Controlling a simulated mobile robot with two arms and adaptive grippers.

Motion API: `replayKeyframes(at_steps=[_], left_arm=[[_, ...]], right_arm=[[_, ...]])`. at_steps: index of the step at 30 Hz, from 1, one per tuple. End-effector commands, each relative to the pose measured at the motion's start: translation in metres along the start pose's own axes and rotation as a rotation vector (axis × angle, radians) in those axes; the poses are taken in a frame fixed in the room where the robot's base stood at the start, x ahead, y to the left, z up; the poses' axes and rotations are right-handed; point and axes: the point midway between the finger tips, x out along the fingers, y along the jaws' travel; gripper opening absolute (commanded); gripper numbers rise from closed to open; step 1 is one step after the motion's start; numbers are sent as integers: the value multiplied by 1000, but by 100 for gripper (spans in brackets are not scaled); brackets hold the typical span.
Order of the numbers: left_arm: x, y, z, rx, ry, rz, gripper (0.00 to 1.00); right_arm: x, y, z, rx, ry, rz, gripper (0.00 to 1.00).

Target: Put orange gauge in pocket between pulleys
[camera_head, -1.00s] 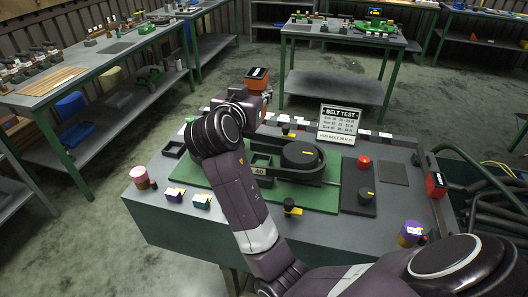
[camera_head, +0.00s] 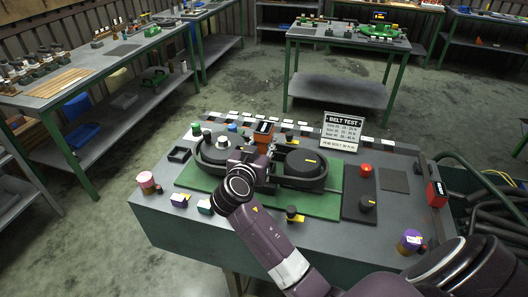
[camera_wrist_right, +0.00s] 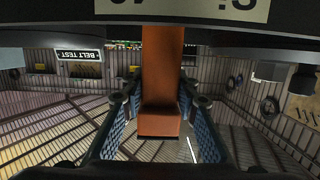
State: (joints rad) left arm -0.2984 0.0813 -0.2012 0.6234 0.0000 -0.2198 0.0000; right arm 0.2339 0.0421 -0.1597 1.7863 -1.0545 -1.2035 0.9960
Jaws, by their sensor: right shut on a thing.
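The orange gauge (camera_head: 264,129) stands above the belt rig between the two pulleys; in the right wrist view its long orange body (camera_wrist_right: 160,85) sits between the blue-padded fingers. My right gripper (camera_head: 257,155) is shut on it, near the rig's middle. The left pulley (camera_head: 216,146) is partly covered by my wrist. The right pulley (camera_head: 305,162) is a dark disc with a yellow mark, ringed by the belt. The pocket between them is mostly hidden by my gripper, so I cannot tell whether the gauge's lower end is in it. My left gripper is not in view.
A green base plate (camera_head: 325,205) carries the rig on the grey bench. A belt test sign (camera_head: 342,131) stands behind. A red button (camera_head: 366,170) and dark knob (camera_head: 367,203) are at right. Small blocks and a pink-topped cylinder (camera_head: 147,182) line the left front.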

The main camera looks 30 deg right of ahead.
Motion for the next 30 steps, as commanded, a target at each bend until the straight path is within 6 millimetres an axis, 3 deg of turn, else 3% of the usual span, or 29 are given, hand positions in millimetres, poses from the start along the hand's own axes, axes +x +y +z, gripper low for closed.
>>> replayKeyframes(at_steps=[9, 21, 22, 27, 30], left_arm=[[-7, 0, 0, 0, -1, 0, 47], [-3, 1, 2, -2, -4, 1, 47], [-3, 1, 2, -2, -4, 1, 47], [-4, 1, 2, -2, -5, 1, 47], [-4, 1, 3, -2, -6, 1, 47]], right_arm=[[8, 0, 35, -2, 5, 0, 0], [9, 0, 41, 1, 6, -1, 0], [9, 0, 44, 0, 1, 0, 29], [9, 0, 43, -1, 1, 0, 45], [9, 0, 43, -1, 0, 0, 45]])
